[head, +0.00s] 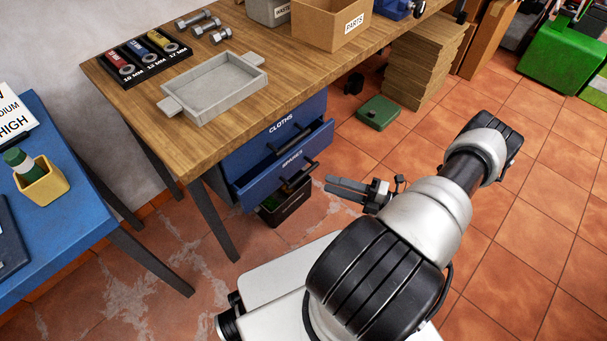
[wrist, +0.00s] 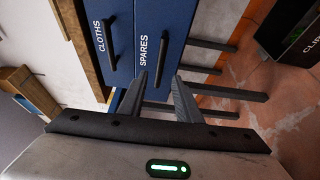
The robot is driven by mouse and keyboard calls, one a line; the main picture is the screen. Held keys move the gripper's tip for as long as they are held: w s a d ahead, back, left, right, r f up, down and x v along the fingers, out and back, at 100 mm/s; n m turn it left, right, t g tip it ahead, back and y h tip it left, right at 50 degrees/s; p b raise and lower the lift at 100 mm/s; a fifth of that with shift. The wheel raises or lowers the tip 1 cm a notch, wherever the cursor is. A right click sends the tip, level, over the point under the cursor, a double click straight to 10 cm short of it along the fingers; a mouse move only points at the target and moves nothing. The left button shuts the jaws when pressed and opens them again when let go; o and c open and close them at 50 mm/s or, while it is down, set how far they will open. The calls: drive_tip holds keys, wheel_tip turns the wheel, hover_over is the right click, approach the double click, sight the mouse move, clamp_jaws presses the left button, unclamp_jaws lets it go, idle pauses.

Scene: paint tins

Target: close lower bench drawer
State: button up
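The lower bench drawer (head: 304,168), blue and labelled SPARES, stands partly pulled out under the wooden bench. Its front and black handle (head: 300,178) face my gripper. In the wrist view the SPARES front (wrist: 152,20) is ahead, with its handle (wrist: 163,62) close to the fingertips. The upper drawer (head: 262,143), labelled CLOTHS, sits farther back than the lower one and looks shut. My gripper (head: 329,185) is just in front of the lower drawer, to the right of its handle. Its fingers (wrist: 160,76) are apart, with nothing visible held. Contact with the handle cannot be told.
The bench top (head: 200,145) overhangs the drawers. A black crate (head: 285,205) stands on the floor below them. A green box (head: 378,112) and a stack of cardboard (head: 420,65) are on the floor behind. A blue table (head: 85,190) stands at left.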

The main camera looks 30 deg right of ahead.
approach(288, 171)
drive_tip(key=x, duration=0.5)
clamp_jaws()
drive_tip(key=shift+w, duration=0.1)
